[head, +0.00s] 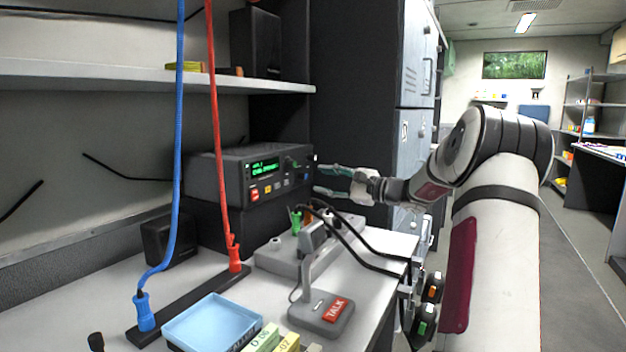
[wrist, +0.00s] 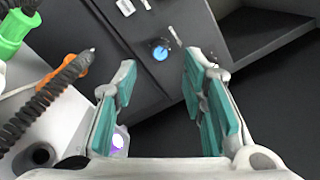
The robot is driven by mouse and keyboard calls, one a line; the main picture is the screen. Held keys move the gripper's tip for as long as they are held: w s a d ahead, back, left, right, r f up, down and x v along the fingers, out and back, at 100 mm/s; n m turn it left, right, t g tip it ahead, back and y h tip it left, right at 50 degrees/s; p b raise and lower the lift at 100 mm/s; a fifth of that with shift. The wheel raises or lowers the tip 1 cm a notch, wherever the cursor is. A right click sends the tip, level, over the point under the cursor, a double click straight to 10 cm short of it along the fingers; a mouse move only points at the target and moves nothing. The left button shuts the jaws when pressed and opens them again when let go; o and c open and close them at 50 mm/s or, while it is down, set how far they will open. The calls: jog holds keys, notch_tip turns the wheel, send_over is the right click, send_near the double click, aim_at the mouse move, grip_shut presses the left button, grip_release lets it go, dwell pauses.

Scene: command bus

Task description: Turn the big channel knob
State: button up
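The radio (head: 250,178) is a dark box with a green lit display, on the bench below the shelf. In the wrist view, a round dark knob with a bright blue face (wrist: 160,50) stands out from its panel (wrist: 115,35). My gripper (head: 322,180) is open and empty, at the right end of the radio front. In the wrist view, the fingertips of my gripper (wrist: 160,72) frame the knob, which lies beyond them in the gap. I see no contact. I cannot tell from the head view which control this knob is.
A desk microphone with a red TALK key (head: 335,310) stands in front. Black cables (head: 365,250) and a green plug (head: 296,218) are below my gripper. Red (head: 218,130) and blue (head: 179,130) cables hang at the left. A light blue tray (head: 212,322) lies on the bench.

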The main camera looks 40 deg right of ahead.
jog(key=v, duration=0.6)
jog(key=shift+s, duration=0.1)
dwell(0.4)
